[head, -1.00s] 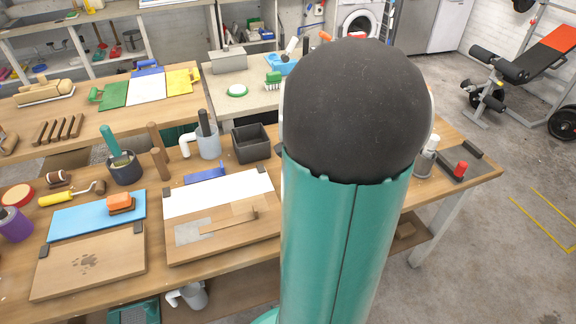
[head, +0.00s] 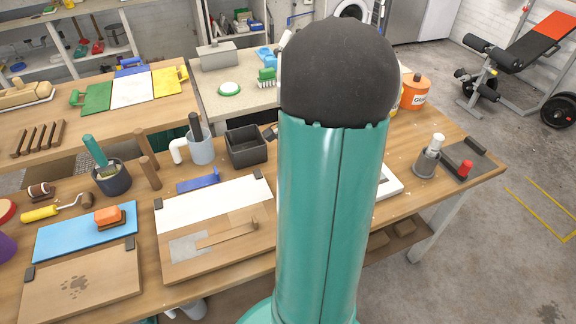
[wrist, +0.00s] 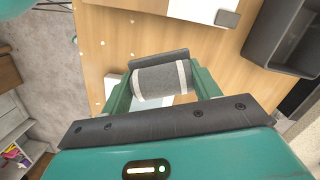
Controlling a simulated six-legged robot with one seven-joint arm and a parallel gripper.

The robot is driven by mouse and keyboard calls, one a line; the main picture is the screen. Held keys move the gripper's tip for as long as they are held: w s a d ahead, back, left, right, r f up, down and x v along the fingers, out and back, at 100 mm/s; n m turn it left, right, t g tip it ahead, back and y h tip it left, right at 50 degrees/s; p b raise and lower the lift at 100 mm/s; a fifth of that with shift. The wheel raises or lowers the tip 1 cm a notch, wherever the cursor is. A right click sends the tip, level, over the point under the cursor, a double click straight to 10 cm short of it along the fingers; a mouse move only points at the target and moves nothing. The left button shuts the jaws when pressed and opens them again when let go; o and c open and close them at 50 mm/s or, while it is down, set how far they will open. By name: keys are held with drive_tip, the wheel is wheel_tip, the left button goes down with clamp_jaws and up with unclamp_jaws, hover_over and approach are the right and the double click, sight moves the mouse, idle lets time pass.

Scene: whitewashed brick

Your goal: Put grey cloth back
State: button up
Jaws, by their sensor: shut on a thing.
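The grey cloth (wrist: 155,84) shows in the wrist view as a dark grey roll with pale bands near its ends. My gripper (wrist: 160,76) is shut on it, with a teal finger at either side. A flat dark piece lies just behind the roll; I cannot tell whether it is part of the cloth. The wooden tabletop (wrist: 112,40) is beyond the roll, and the gap to it is unclear. In the head view my arm hides the gripper and the cloth.
A dark open box (head: 246,146) and a grey mug (head: 201,148) stand on the workbench (head: 330,285). Boards lie in front, one with a blue sheet (head: 75,238). At the right are an orange tin (head: 415,92), a white tray (head: 390,183) and a grey cylinder (head: 427,160).

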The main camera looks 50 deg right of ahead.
drive_tip(key=w+d+f, duration=0.4)
drive_tip(key=f, duration=0.1)
drive_tip(key=w+d+f, duration=0.2)
drive_tip(key=shift+f, duration=0.2)
drive_tip(key=shift+w+d+f, duration=0.1)
drive_tip(key=shift+w+f, duration=0.1)
drive_tip(key=shift+f, duration=1.45)
drive_tip(key=shift+f, duration=0.1)
drive_tip(key=o, duration=0.9)
drive_tip(key=shift+o, duration=0.2)
wheel_tip(320, 180, up, 12)
drive_tip(key=d, duration=0.1)
drive_tip(key=shift+d, duration=0.2)
